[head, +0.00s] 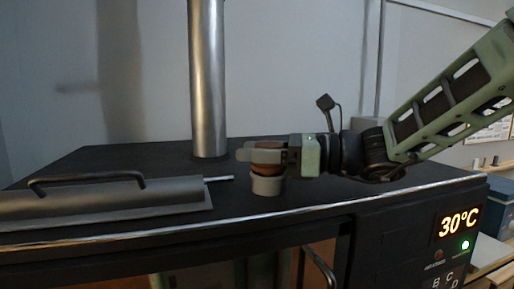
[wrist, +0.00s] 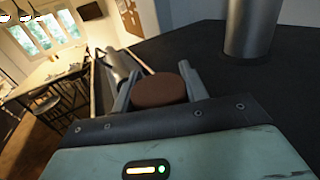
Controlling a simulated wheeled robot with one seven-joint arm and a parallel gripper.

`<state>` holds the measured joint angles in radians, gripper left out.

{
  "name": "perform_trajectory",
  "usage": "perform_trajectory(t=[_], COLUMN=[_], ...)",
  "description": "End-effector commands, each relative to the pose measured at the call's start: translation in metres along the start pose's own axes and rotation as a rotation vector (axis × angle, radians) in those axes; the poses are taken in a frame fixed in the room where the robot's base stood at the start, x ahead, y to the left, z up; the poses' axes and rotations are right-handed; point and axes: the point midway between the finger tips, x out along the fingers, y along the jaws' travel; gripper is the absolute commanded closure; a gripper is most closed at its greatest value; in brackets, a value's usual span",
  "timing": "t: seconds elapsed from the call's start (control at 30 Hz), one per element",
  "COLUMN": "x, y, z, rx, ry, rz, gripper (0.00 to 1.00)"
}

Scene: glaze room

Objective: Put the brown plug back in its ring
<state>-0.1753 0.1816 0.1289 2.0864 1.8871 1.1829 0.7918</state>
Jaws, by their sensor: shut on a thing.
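The brown plug (wrist: 160,90) sits between my two fingers in the wrist view, its round top facing up. In the head view the plug (head: 267,155) shows partly behind a finger of my gripper (head: 262,156), which is shut on it. Directly below it is the light grey ring (head: 267,186) on the dark top of the kiln. The plug's lower part is at the ring's mouth. I cannot tell whether it is inside the ring or just above it. The ring is hidden in the wrist view.
A metal flue pipe (head: 208,80) rises behind the ring. A grey lid with a dark handle (head: 100,200) lies to the left, and a thin rod (head: 219,179) sticks out toward the ring. The kiln's front panel (head: 458,235) reads 30°C.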

Motion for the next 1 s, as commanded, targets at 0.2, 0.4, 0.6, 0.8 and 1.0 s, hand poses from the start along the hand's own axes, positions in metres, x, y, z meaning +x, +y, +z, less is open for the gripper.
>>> perform_trajectory(t=[0.2, 0.4, 0.6, 0.8, 1.0], x=[0.000, 0.000, 0.000, 0.000, 0.000], y=[0.000, 0.000, 0.000, 0.000, 0.000], z=[-0.002, -0.007, -0.007, -0.007, 0.002], rx=[-0.001, -0.001, -0.001, -0.001, -0.001], ry=[-0.001, -0.001, -0.001, -0.001, -0.001], rz=[0.000, 0.000, 0.000, 0.000, 0.000], gripper=[0.84, 0.84, 0.35, 0.35, 0.35])
